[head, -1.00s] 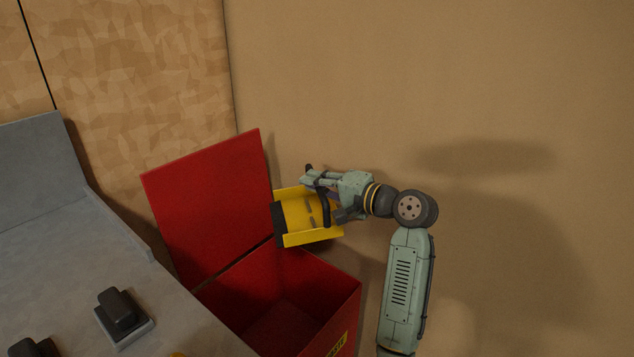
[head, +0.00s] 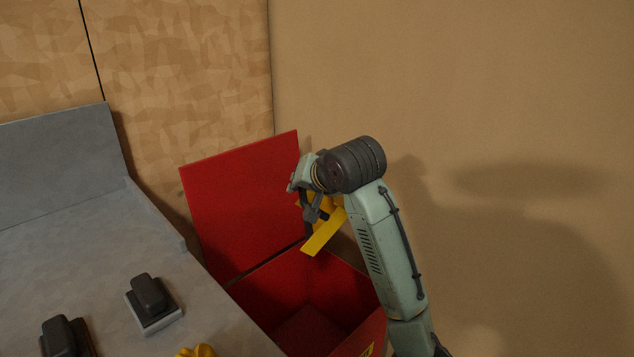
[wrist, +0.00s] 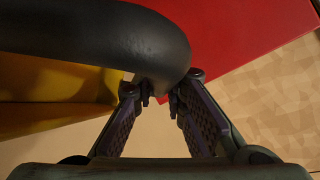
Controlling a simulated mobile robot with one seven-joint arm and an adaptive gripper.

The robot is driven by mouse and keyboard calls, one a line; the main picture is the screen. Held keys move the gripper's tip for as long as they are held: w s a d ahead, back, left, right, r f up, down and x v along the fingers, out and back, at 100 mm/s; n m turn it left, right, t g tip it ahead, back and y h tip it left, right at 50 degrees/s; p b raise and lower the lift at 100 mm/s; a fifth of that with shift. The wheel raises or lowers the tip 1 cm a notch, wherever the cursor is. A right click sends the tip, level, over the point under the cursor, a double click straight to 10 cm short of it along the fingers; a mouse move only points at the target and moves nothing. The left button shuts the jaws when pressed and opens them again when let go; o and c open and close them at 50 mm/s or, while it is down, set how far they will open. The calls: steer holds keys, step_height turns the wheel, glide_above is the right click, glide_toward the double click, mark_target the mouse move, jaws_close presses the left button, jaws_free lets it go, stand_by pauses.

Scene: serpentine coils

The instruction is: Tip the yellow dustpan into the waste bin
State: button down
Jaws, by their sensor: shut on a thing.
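The yellow dustpan (head: 322,235) is over the opening of the red waste bin (head: 312,322), near its back, and is steeply tilted. Little of the pan shows; my arm hides the rest. My gripper (head: 312,212) is shut on the dustpan's black handle. In the wrist view, the fingertips of my gripper (wrist: 158,90) meet at the thick black handle (wrist: 100,45), with the yellow pan (wrist: 55,90) behind it. The bin's lid (head: 240,195) stands open at the back. The part of the bin's inside that I see looks dark and bare.
A grey counter (head: 90,260) runs along the left beside the bin, with dark blocks on it, one on a grey base (head: 152,300). A yellow object (head: 197,351) shows at the bottom edge. A tan wall stands behind; the right side is clear.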

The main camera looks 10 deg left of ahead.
steer(key=shift+s+a+f+n+t+h+p, duration=0.2)
steer(key=shift+s+a+n+h, duration=0.2)
steer(key=shift+a, duration=0.45)
steer(key=shift+s+a+f+n+t+h+p, duration=0.15)
steer(key=shift+a+n+h, duration=0.2)
steer(key=shift+a+h, duration=0.35)
steer(key=shift+s+a+f+n+t+h+p, duration=0.1)
steer(key=shift+s+a+n+h+p, duration=0.2)
steer(key=shift+a, duration=0.65)
step_height(320, 180, up, 6)
steer(key=p, duration=0.5)
